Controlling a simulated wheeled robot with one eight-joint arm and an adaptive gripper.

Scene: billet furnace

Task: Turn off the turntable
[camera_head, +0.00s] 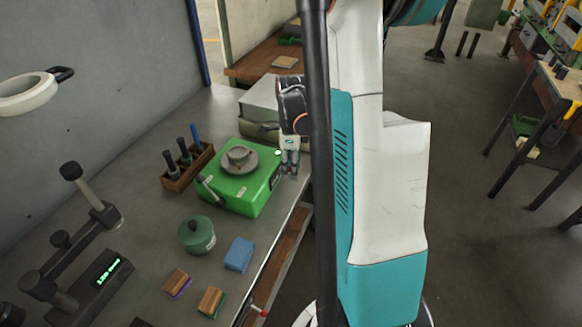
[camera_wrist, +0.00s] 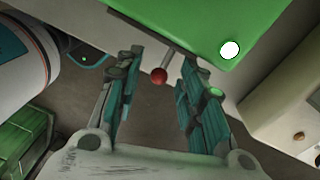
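The turntable is a green box (camera_head: 240,204) with a grey round disc (camera_head: 238,161) on top, standing near the table's right edge. Its green body (camera_wrist: 205,22) fills the top of the wrist view, with a bright white round spot (camera_wrist: 230,49) near its edge. My gripper (camera_head: 289,172) is beside the right side of the box in the head view. In the wrist view my gripper (camera_wrist: 156,98) is open, its teal-padded fingers apart. A red ball knob (camera_wrist: 159,76) on a thin stem shows between the fingers; contact with it is not visible.
On the grey table (camera_head: 140,220) are a wooden tool rack (camera_head: 188,168), a green lidded pot (camera_head: 197,235), a blue block (camera_head: 239,254) and wood-backed brushes (camera_head: 175,282). A grey box (camera_head: 262,100) stands behind the turntable. Open floor lies right of the table.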

